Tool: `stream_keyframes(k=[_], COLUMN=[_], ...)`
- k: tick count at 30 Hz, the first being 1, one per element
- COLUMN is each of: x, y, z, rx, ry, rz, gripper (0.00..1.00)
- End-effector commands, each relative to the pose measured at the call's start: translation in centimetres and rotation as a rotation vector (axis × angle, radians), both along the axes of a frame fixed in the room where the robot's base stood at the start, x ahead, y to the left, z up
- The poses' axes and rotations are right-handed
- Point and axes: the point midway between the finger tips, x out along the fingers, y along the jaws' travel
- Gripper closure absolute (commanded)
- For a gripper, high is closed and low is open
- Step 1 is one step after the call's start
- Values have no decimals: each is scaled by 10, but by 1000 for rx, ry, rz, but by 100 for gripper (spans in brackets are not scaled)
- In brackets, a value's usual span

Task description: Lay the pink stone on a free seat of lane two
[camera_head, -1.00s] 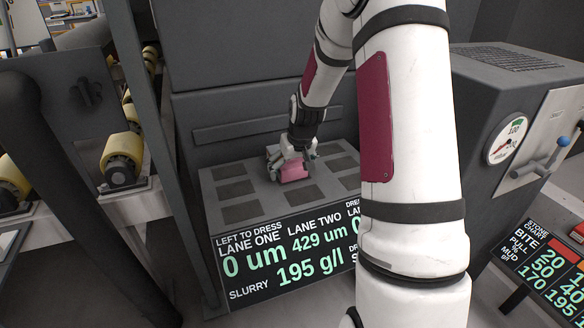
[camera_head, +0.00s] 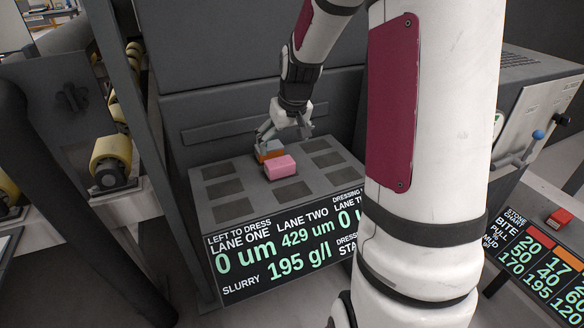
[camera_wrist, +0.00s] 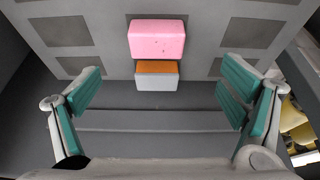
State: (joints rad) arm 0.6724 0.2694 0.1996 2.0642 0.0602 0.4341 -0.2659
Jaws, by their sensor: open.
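The pink stone (camera_head: 280,167) lies flat on the slab (camera_head: 250,196), in the middle column of dark seats, at about the middle row. In the wrist view the pink stone (camera_wrist: 157,38) has a dark seat edge showing around its far side. Right behind it in the head view is an orange-topped grey stone (camera_head: 268,148), in the same column; it also shows in the wrist view (camera_wrist: 157,76). My gripper (camera_head: 284,132) is open and empty above the back of the slab. In the wrist view its green-padded fingers (camera_wrist: 160,82) are spread wide, apart from both stones.
The front middle-column seat (camera_head: 291,192) is bare, as are the side columns' seats. A screen (camera_head: 285,250) on the slab's front reads lane one 0 um, lane two 429 um, slurry 195 g/l. A dark wall (camera_head: 190,100) stands behind.

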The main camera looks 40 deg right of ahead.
Motion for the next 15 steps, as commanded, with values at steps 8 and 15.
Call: stream_keyframes(k=[8, 15], x=[-61, -157], y=[88, 162], z=[61, 98], rx=[-8, 0], ry=[75, 161], rz=[88, 155], gripper=[9, 9])
